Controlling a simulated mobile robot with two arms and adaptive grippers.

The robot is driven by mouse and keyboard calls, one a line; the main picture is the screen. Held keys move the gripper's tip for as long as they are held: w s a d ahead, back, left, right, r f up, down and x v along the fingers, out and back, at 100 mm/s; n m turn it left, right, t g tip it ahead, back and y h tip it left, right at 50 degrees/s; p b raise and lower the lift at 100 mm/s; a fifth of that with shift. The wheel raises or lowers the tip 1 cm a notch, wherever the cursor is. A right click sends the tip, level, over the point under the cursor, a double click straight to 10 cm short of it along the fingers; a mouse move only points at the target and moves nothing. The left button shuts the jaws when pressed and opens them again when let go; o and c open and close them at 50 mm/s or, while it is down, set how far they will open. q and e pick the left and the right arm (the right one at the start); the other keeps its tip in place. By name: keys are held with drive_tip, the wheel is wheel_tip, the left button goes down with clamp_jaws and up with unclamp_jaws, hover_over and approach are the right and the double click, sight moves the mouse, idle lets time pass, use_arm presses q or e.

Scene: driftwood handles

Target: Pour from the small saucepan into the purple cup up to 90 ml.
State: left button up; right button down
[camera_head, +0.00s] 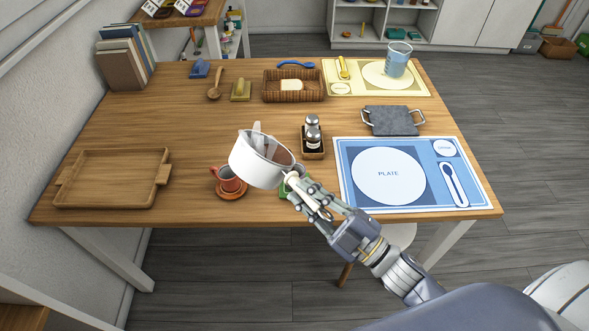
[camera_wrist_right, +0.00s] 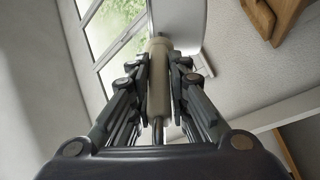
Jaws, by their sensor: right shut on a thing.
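My right gripper (camera_head: 310,198) is shut on the handle of the white small saucepan (camera_head: 252,163) in the head view. The pan is held above the table's front middle and looks tilted; I cannot see liquid in it. In the right wrist view, the fingers (camera_wrist_right: 160,80) clasp the pale handle (camera_wrist_right: 158,92), with the white pan (camera_wrist_right: 180,18) beyond. A reddish cup (camera_head: 227,182) stands on an orange saucer (camera_head: 232,194) just below and left of the pan in the picture. The pan partly covers this cup. I see no clearly purple cup. My left gripper is out of view.
A shaker caddy (camera_head: 313,153) stands right of the pan. A green item (camera_head: 284,188) is partly hidden by the gripper. A blue placemat (camera_head: 352,200) lies right, a wooden tray (camera_head: 75,198) left.

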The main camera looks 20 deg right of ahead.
drive_tip(key=shift+w+d+r+m+t, duration=0.1)
drive_tip(key=shift+d+r+m+t, duration=0.35)
drive_tip(key=shift+m, duration=0.45)
idle(1.9)
